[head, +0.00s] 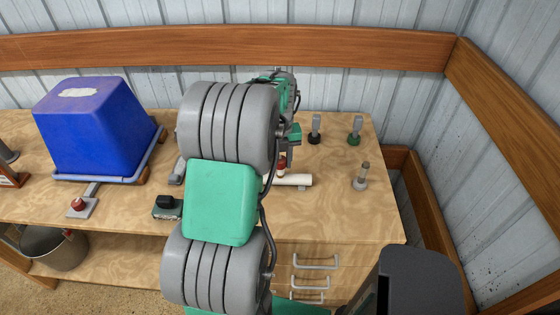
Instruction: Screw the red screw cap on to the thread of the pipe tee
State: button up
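The white pipe tee (297,180) lies on the workbench just right of my arm. Its left part is hidden behind my arm. A small red piece, which looks like the red screw cap (282,165), shows just above the pipe, upright. I cannot tell whether it touches the thread. My gripper (284,153) points down right above the red piece, mostly hidden by my grey and green arm links. Its fingers are too small and covered to tell whether they are open or shut on the cap.
An upturned blue bin (90,125) stands on the left of the workbench (345,215). A red-topped fixture (78,205) is in front of it. A black-based tool (315,130), a green-based one (354,132) and a grey one (361,178) stand at right. The front right is clear.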

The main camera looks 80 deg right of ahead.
jog(key=o, duration=0.4)
jog(key=shift+r, duration=0.1)
